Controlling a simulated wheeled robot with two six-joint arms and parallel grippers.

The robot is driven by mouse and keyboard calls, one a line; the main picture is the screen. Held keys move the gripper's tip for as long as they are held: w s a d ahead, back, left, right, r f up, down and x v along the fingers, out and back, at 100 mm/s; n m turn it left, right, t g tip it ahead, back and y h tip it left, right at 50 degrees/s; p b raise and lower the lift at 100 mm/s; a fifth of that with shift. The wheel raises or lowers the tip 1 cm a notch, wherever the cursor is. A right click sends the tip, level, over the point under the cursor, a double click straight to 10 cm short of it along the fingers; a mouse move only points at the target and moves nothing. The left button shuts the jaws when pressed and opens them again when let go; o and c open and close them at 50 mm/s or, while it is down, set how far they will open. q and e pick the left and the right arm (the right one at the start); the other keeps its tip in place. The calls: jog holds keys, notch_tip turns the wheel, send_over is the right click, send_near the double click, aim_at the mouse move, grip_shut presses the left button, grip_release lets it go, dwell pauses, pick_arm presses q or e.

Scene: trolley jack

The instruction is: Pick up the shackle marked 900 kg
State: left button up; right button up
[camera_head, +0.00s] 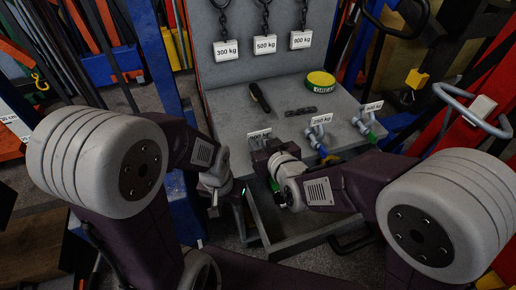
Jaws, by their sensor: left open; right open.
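Three shackles with white tags stand along the front of the grey bench top. The middle one (315,135) is tagged 250 kg and the right one (366,124) 400 kg. The left one's tag (258,133) is too small to read surely; my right wrist mostly hides its shackle. On the back panel, a hanging dark piece of hardware (303,14) carries a tag reading 900 kg (301,40). My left gripper (213,206) is open at the bench's left front edge, touching no shackle that I can see. My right gripper (270,158) is open beside the left tag, fingers largely hidden.
Tags reading 300 kg (226,50) and 500 kg (265,45) hang on the panel. A yellow-green round tin (320,82), a dark-handled tool (260,97) and a small dark rod (301,111) lie on the bench. An open drawer (290,238) juts out below.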

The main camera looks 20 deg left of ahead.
aim_at(259, 138)
jog(key=x, duration=0.4)
jog(key=shift+w+a+f, duration=0.1)
jog(key=shift+w+f, duration=0.05)
jog(key=shift+c, duration=1.2)
grip_shut()
